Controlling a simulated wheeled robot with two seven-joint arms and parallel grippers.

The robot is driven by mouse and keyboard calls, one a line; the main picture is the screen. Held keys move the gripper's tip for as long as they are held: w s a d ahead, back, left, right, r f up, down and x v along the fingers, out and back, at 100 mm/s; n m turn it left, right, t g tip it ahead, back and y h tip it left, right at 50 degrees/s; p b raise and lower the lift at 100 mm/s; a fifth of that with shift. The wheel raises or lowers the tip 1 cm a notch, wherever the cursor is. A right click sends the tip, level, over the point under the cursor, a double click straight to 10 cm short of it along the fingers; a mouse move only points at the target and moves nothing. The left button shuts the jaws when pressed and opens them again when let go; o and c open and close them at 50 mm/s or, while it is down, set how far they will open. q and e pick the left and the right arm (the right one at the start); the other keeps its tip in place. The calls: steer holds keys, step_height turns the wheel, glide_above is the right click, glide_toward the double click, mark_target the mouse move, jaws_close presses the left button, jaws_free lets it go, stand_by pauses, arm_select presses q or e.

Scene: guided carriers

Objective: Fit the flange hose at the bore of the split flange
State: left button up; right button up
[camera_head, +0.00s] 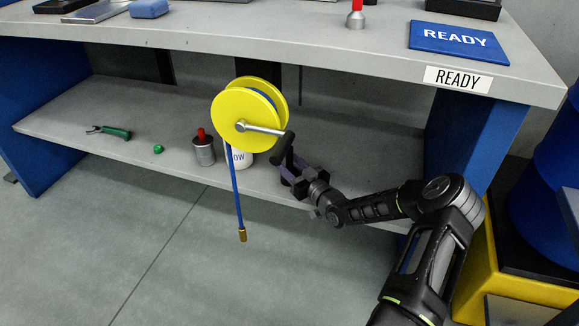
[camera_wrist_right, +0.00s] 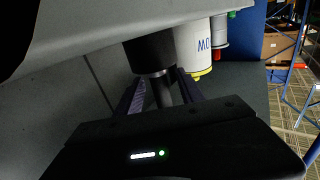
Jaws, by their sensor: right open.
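A yellow reel (camera_head: 240,113) hangs at the front of the workbench, with a crank and a black handle (camera_head: 283,150) on its near side. A blue hose (camera_head: 236,195) runs down from it and ends in a brass tip (camera_head: 242,235) below the shelf edge. I cannot tell whether this is the flange hose. I cannot make out a split flange. My right gripper (camera_head: 291,174) is open just below the crank handle. In the right wrist view, the black handle (camera_wrist_right: 150,53) and its grey rod (camera_wrist_right: 161,90) show between the open fingers (camera_wrist_right: 162,92). My left gripper is out of view.
The lower shelf (camera_head: 90,145) holds a green-handled tool (camera_head: 112,132), a green ball (camera_head: 158,148), a grey cylinder with a red top (camera_head: 203,150) and a white container (camera_head: 237,160) behind the hose. A blue READY mat (camera_head: 457,52) lies on the bench top. Blue drums stand at right.

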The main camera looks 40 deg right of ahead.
stand_by(0.3)
jaws_close()
stand_by(0.4)
